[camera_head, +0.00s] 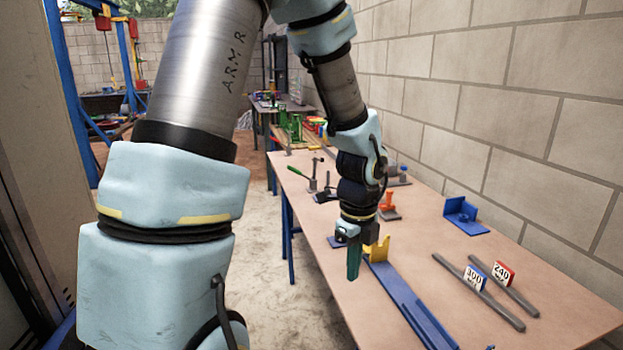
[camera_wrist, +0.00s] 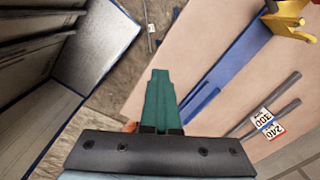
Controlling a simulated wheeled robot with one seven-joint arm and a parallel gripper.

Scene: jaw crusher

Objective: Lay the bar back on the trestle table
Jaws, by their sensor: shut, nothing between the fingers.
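A thin grey bar (camera_wrist: 150,42) with a small pale-and-red tag lies on the concrete floor beside the table in the wrist view; I cannot make it out in the head view. The trestle table (camera_head: 450,215), with a tan top, runs along the block wall. On it lie two grey bars, one tagged 300 (camera_head: 498,306) and one tagged 240 (camera_head: 521,299), side by side. My gripper (camera_head: 354,264) hangs fingers down near the table's aisle-side edge, left of these bars. Its green fingers (camera_wrist: 160,75) are shut and empty.
A blue rail (camera_head: 405,305) with a yellow bracket (camera_head: 377,249) lies on the table close to my gripper.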

